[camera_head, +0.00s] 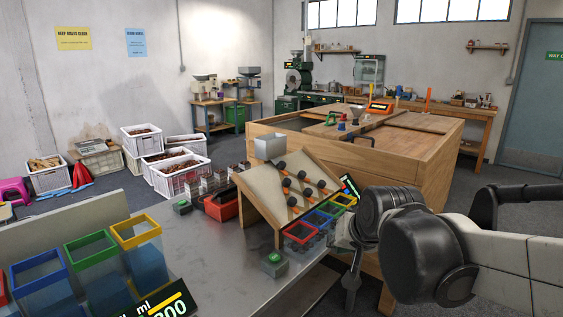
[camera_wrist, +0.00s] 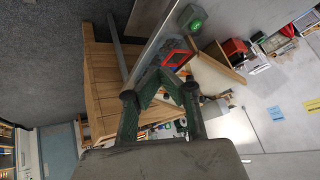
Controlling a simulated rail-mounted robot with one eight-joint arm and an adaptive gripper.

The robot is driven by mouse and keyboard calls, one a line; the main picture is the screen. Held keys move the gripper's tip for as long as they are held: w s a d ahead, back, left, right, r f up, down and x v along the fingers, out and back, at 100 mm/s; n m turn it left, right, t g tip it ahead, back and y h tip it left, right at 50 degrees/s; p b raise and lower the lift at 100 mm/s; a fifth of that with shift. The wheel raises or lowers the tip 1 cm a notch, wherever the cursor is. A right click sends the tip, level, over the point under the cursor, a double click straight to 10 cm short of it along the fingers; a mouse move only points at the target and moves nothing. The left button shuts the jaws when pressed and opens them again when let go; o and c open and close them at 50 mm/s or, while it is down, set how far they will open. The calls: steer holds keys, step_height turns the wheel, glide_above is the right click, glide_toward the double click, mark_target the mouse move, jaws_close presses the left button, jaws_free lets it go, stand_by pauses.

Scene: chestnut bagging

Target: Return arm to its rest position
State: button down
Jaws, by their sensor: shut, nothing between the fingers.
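My arm reaches in from the right edge of the head view, bent at dark joints, with its wrist by the sloped wooden sorting board (camera_head: 290,190). A red-rimmed bin (camera_wrist: 177,59) shows just beyond the tips in that view.
Red, blue, green and yellow-rimmed bins (camera_head: 300,232) stand below the board. Larger colour-rimmed bins (camera_head: 92,246) stand at the left. A green-button box (camera_head: 274,263) sits on the table. A big wooden bench (camera_head: 410,165) stands behind my wrist. White crates (camera_head: 180,174) stand on the floor.

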steer(key=s+d+f+n, duration=0.1)
steer(key=s+d, duration=0.2)
steer(key=s, duration=0.6)
steer(key=s+d+f+h, duration=0.1)
steer(key=s+d, duration=0.3)
steer(key=s, duration=0.5)
steer(key=shift+s+f+n+g+h, duration=0.15)
steer(key=shift+f+n+g+h, duration=0.15)
steer(key=shift+f+n+g, duration=0.15)
stand_by(3.0)
